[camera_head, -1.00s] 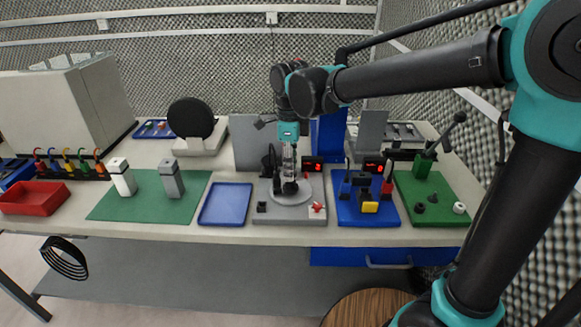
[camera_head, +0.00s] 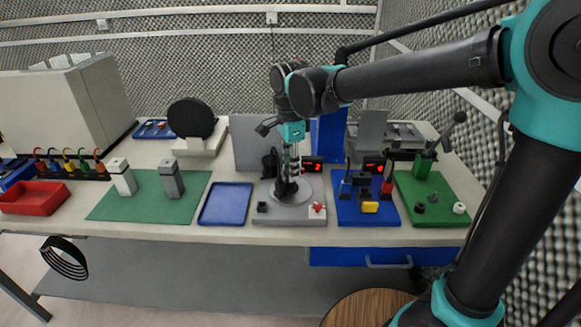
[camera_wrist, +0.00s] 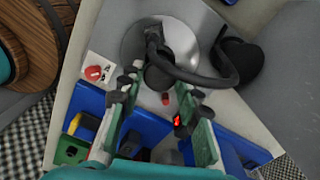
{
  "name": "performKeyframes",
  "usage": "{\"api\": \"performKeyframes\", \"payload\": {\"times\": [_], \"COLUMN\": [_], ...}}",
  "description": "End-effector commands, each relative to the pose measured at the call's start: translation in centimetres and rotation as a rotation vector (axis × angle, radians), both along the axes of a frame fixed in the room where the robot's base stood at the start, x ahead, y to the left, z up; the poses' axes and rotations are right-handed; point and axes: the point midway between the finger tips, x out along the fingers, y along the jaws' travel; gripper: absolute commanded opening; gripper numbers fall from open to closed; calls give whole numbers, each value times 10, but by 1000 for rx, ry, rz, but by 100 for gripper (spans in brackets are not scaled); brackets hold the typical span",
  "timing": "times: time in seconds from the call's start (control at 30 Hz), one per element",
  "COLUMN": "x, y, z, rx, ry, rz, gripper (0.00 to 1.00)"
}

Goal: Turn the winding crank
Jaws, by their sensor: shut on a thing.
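The winding crank stands on a round grey disc (camera_head: 297,197) on a grey base plate (camera_head: 262,217) at the middle of the bench. My gripper (camera_head: 286,185) points down over the disc and is shut on the crank's dark knob. In the wrist view, the black knob (camera_wrist: 158,73) sits between the two finger pads of my gripper (camera_wrist: 163,84). The crank's lower part is largely hidden by the fingers and knob. A display with red digits (camera_head: 313,163) stands just behind the plate; its digits are too small to read surely.
A blue board with fixtures (camera_head: 347,214) is to the right, then a green board (camera_head: 447,187). An empty blue tray (camera_head: 225,203) lies to the left.

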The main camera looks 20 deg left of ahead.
Motion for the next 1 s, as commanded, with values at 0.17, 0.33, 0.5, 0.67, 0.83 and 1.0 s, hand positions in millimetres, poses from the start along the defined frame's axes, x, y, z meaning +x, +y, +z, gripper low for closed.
{"api": "performKeyframes", "payload": {"times": [0.17, 0.33, 0.5, 0.67, 0.83, 1.0], "x": [0, 0, 0, 0, 0, 0], "y": [0, 0, 0, 0, 0, 0], "z": [0, 0, 0, 0, 0, 0], "rx": [1, 1, 1, 1, 1, 1], "ry": [-1, -1, -1, -1, -1, -1], "rz": [87, 172, 256, 337, 422, 506], "gripper": [5, 5, 5, 5, 5, 5]}}
